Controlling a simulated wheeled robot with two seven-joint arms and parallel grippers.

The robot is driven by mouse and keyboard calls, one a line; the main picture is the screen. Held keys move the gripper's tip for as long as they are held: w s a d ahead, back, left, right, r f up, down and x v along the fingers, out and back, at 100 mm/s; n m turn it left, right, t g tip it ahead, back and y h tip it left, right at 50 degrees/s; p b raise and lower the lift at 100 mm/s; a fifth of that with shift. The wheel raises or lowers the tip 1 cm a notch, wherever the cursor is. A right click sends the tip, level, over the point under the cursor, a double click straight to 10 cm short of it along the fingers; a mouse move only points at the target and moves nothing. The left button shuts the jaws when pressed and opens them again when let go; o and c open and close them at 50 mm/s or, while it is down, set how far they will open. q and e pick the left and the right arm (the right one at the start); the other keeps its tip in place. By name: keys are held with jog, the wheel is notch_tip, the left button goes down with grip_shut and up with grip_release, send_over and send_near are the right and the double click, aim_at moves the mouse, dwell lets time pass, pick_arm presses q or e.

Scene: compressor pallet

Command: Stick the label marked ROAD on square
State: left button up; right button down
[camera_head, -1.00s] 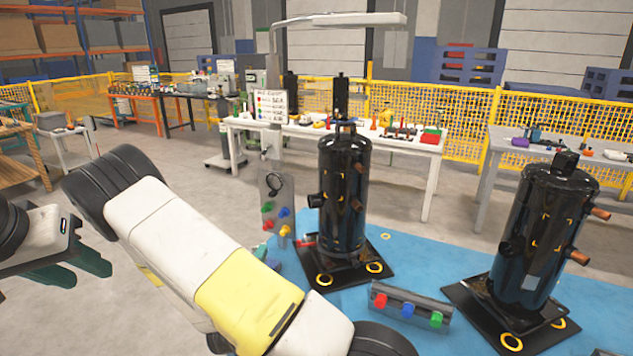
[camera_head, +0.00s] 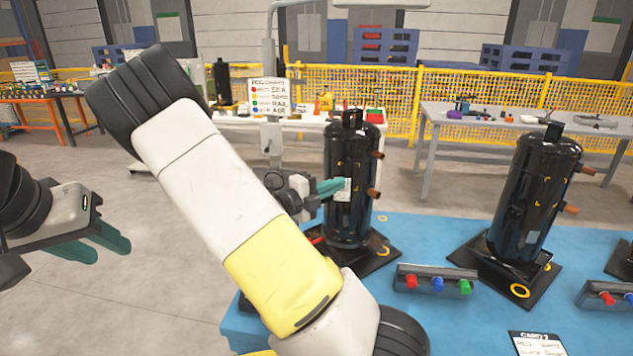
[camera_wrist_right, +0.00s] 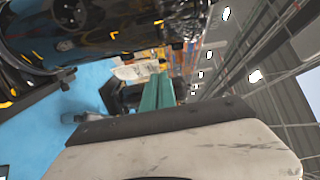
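My right gripper (camera_head: 328,188), with teal fingers, is at the left side of the nearer-left black compressor (camera_head: 350,225). A small white label (camera_head: 342,190) shows at its fingertips, in front of the compressor's side; its print is unreadable. In the right wrist view the teal fingers (camera_wrist_right: 158,92) are close together, with a pale piece (camera_wrist_right: 136,70) at their tips beside the black shell (camera_wrist_right: 75,45). I cannot tell whether the label touches the shell. Yellow corner marks (camera_head: 355,160) outline squares on the compressor. My left gripper (camera_head: 105,245) is open and empty, far left.
A second black compressor (camera_head: 515,215) stands to the right on the blue surface (camera_head: 450,325). A rack (camera_head: 435,282) with red, blue and green pegs lies between them. A chart (camera_head: 270,95) stands behind, a printed card (camera_head: 538,345) in front. My right arm covers the middle.

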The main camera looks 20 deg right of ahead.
aim_at(355, 167)
jog(key=shift+s+d+r+m+g, duration=0.25)
jog(key=shift+d+r+m+g, duration=0.05)
jog(key=shift+d+g, duration=0.2)
jog(key=shift+a, duration=0.1)
jog(key=shift+w+d, duration=0.5)
jog(key=shift+w, duration=0.3)
jog(key=shift+w+d, duration=0.45)
jog(key=shift+w, duration=0.35)
jog(key=shift+w+d, duration=0.5)
jog(key=shift+w, duration=0.3)
jog(key=shift+w+d, duration=0.35)
jog(key=shift+w, duration=0.3)
dwell(0.4)
jog(key=c, duration=1.6)
grip_release()
